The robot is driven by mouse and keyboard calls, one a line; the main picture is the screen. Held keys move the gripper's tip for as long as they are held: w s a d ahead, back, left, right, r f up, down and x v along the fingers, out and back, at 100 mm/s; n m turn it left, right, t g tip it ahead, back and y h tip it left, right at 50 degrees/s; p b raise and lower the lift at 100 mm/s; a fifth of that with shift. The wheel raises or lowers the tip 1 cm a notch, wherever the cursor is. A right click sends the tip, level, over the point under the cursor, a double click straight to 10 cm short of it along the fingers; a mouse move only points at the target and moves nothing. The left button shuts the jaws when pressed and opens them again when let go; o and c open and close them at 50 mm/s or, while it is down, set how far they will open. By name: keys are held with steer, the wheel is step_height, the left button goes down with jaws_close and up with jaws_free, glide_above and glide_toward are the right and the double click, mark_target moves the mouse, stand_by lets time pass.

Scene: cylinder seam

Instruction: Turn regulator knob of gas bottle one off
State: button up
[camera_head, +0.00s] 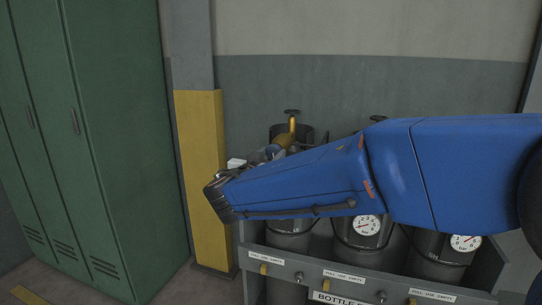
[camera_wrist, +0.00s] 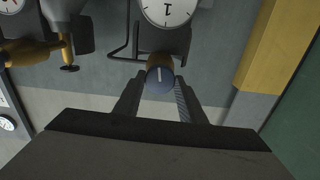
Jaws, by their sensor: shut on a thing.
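The regulator knob (camera_wrist: 160,75), blue-grey with a white line on its face, sits between the fingertips of my gripper (camera_wrist: 161,88) in the wrist view. My gripper is shut on it. A white round gauge (camera_wrist: 168,10) shows just above the knob, cut off by the frame's edge. In the head view my blue arm reaches across to the leftmost gas bottle (camera_head: 290,242), and hides its regulator and most of my gripper. That bottle's brass valve (camera_head: 292,128) with a dark handwheel shows above the arm.
More dark bottles with gauges (camera_head: 368,225) stand to the right in a grey rack (camera_head: 340,272) with labels and small knobs along its front. A yellow-painted pillar (camera_head: 205,170) is close on the left, beside green lockers (camera_head: 100,120).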

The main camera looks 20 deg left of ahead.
steer(key=n, duration=0.3)
steer(key=shift+n, duration=0.4)
steer(key=n, duration=0.4)
steer(key=shift+n, duration=0.3)
steer(key=n, duration=0.4)
steer(key=shift+n, duration=0.3)
steer(key=n, duration=0.4)
steer(key=shift+f, duration=0.1)
steer(key=n, duration=0.4)
steer(key=shift+a, duration=0.1)
steer(key=n, duration=0.4)
steer(key=shift+n, duration=0.3)
steer(key=n, duration=0.4)
steer(key=shift+f+n, duration=0.1)
steer(key=shift+n, duration=1.9)
